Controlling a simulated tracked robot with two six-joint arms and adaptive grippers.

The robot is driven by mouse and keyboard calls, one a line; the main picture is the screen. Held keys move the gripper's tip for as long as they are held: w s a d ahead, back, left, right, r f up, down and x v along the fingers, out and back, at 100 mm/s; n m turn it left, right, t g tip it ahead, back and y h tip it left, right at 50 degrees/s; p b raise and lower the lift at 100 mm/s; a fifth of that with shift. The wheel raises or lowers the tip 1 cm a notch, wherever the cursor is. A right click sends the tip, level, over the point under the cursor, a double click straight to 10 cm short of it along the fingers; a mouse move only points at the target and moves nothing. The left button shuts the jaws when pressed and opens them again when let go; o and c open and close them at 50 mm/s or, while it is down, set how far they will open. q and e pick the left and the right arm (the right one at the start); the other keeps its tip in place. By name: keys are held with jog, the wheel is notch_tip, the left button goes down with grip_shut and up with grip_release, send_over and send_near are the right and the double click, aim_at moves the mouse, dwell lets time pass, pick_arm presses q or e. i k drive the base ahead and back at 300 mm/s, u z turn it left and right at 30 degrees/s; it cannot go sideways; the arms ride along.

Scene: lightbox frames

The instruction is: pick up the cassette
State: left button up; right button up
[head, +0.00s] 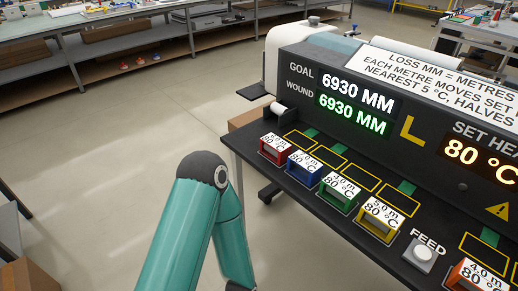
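Several box-shaped cassettes with white labels reading 80 °C stand in a row on the machine's dark front shelf. They are a red one (274,149), a blue one (303,168), a green one (340,192), a yellow one (380,218) and an orange one (473,276), cut by the picture's lower right edge. I cannot tell which one the task means. A teal arm of mine with a dark elbow rises from the bottom, left of the shelf, and bends down out of the picture. Neither gripper shows.
The dark machine (330,65) behind the cassettes shows 6930 MM for both goal and wound, and a set heat of 80 °C. A FEED button (424,253) sits between the yellow and orange cassettes. Yellow outlines mark the shelf behind them. Open floor (110,170) lies left.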

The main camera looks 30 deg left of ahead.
aim_at(277, 150)
jog(key=u, duration=1.15)
jog(key=k, duration=0.5)
jog(key=u, duration=0.95)
jog(key=i, duration=2.6)
jog(key=z, duration=1.65)
